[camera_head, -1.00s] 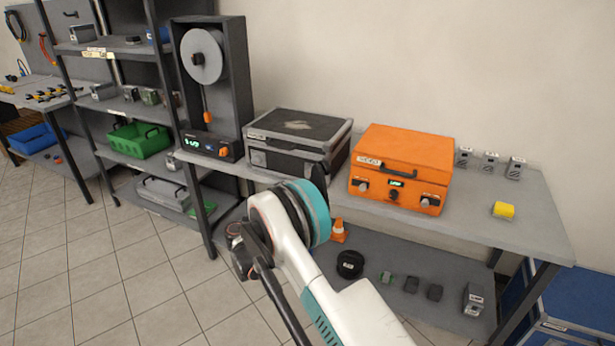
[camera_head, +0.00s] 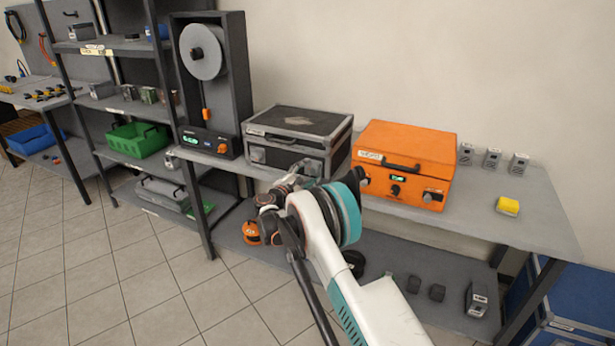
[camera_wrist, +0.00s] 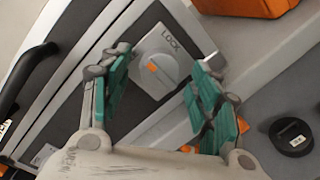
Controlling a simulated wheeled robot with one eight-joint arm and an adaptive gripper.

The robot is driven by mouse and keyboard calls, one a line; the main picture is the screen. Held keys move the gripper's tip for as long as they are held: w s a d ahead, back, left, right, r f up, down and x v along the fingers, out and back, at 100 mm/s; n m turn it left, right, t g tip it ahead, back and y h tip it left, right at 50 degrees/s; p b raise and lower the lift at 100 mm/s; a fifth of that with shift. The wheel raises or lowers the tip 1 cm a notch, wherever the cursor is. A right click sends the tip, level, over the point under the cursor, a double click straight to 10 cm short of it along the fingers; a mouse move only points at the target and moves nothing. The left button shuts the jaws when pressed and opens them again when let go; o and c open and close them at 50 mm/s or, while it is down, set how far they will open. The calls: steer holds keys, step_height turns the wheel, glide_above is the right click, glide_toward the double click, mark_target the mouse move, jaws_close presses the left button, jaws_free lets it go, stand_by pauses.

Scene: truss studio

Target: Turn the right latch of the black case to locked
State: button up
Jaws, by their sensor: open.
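The black case (camera_head: 300,122) with grey edges stands closed on the bench; its front also fills much of the wrist view (camera_wrist: 105,28). In the wrist view, a latch (camera_wrist: 158,72) is a round light-grey knob with an orange mark, on a plate reading LOCK. The orange mark is off to the side of the lettering. My gripper (camera_wrist: 163,62) is open, its teal-padded fingers on either side of the latch; contact cannot be told. In the head view my gripper (camera_head: 285,185) is at the case's front, and my arm hides its lower right. The left latch (camera_head: 258,155) shows there.
An orange case (camera_head: 405,150) stands close to the right of the black case. A spool unit (camera_head: 215,100) stands to its left. A black handle (camera_wrist: 28,75) sticks out from the case front. A round black object (camera_wrist: 290,135) lies on the lower shelf.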

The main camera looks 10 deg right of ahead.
steer(key=shift+w+d, duration=0.1)
steer(key=c, duration=1.1)
